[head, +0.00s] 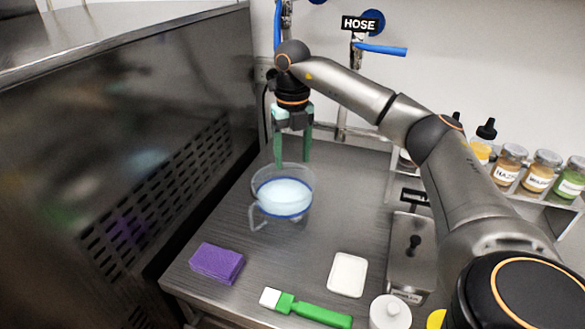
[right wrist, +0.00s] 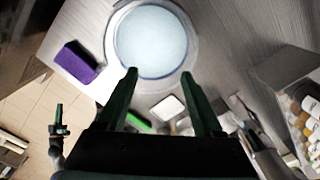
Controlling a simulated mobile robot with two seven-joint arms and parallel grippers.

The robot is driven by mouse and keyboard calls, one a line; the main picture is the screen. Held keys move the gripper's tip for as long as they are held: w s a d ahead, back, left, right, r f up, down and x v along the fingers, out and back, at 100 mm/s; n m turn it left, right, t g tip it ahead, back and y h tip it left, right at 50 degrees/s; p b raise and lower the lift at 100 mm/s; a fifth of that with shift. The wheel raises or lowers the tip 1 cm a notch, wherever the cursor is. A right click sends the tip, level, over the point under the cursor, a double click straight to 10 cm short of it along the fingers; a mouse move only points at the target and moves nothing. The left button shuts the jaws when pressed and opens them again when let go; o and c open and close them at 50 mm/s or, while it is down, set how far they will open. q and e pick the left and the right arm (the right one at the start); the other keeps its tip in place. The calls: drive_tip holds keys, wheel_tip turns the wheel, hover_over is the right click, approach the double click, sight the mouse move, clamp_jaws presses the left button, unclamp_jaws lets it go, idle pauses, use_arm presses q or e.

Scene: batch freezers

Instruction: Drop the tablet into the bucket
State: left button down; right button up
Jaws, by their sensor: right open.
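The clear bucket (head: 311,187) stands on the steel counter with pale blue liquid (head: 285,194) in it and a handle hanging at its left side. It also shows in the right wrist view (right wrist: 194,50), just beyond my fingertips. My right gripper (head: 292,161) points down over the far part of the bucket, its green fingers apart and nothing seen between them. No tablet can be made out in either view. What seems to be my left gripper (right wrist: 59,112) shows small at the left of the right wrist view; its jaws are unclear.
A purple sponge (head: 216,263), a green-handled brush (head: 310,309), a white square dish (head: 347,274) and a white round jar (head: 390,313) lie toward the counter's front. Labelled jars (head: 541,171) stand right. A steel freezer wall (head: 130,150) bounds the left.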

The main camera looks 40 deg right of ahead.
wheel_tip(320, 180, up, 8)
drive_tip(key=shift+p, duration=0.4)
idle(0.3)
